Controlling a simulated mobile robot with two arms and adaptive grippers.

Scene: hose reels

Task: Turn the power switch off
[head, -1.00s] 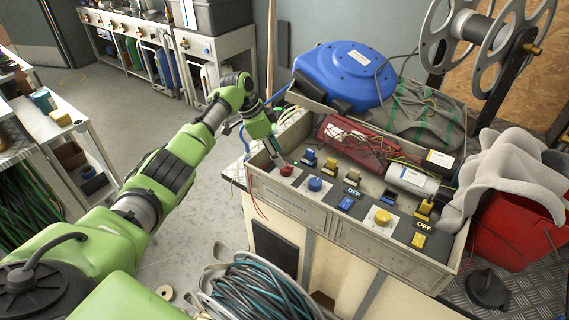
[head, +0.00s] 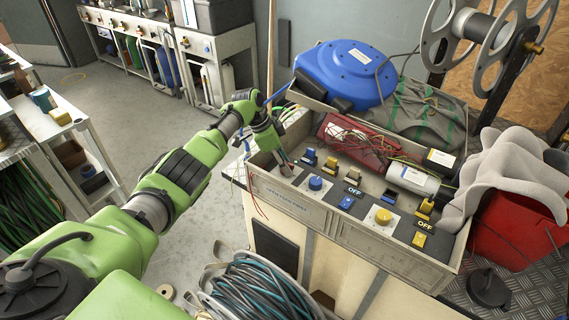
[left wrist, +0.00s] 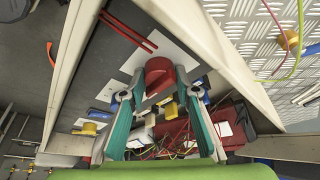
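A red rotary knob (left wrist: 158,75) on a white plate sits at the corner of the switch panel in the left wrist view. My left gripper (left wrist: 160,97) is open, with one teal finger on each side of the knob's near end; I cannot tell whether they touch it. In the head view the left gripper (head: 284,166) points down over the panel's left end and hides the red knob. The panel (head: 330,196) also carries a blue knob (head: 316,183), a yellow knob (head: 383,217) and two OFF labels. No label names the power switch legibly. The right gripper is not in view.
Red wires and a red box (head: 352,134) lie behind the switches. A blue reel (head: 345,75) is behind. Coiled hose (head: 258,290) lies in front.

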